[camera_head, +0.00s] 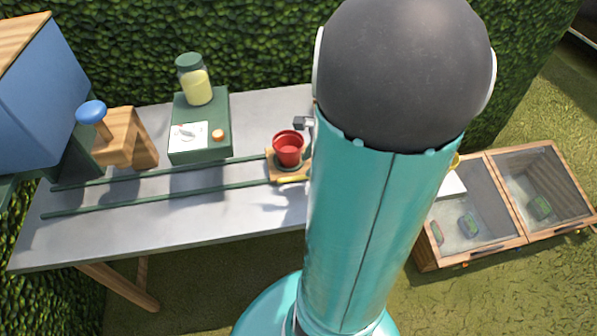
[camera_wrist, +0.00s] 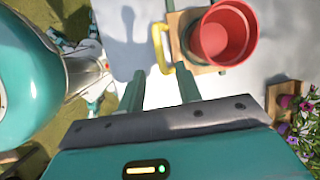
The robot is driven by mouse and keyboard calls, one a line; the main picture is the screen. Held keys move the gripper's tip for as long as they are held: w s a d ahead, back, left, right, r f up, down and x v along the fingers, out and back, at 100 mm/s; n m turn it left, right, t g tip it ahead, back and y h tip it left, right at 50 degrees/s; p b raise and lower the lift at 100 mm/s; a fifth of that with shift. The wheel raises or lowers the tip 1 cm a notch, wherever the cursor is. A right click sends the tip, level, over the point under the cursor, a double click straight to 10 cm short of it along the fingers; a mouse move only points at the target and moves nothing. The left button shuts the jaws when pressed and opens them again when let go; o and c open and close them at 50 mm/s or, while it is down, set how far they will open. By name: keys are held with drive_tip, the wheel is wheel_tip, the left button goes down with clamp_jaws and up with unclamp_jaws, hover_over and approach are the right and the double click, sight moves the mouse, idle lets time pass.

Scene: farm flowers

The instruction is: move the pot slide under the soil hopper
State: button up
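The pot slide (camera_head: 274,172) is a small wooden plate with a yellow handle on its front edge. It sits at the right part of two green rails (camera_head: 150,203) on the table and carries a red pot (camera_head: 288,147). The soil hopper (camera_head: 38,95) is a large blue box with a wooden top at the far left. In the wrist view, my gripper (camera_wrist: 159,78) is open and empty. The yellow handle (camera_wrist: 160,48) lies just beyond the gap between its fingers, with the red pot (camera_wrist: 222,35) to the right. My arm hides the gripper in the head view.
Between hopper and slide stand a wooden stand with a blue knob (camera_head: 91,112) and a green box (camera_head: 199,150) with a jar, behind the rails. A glazed wooden frame (camera_head: 480,250) stands on the right. Purple flowers (camera_wrist: 300,105) show at right in the wrist view.

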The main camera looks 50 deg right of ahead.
sight(297, 177)
drive_tip(key=x, duration=0.6)
drive_tip(key=shift+w, duration=0.1)
clamp_jaws()
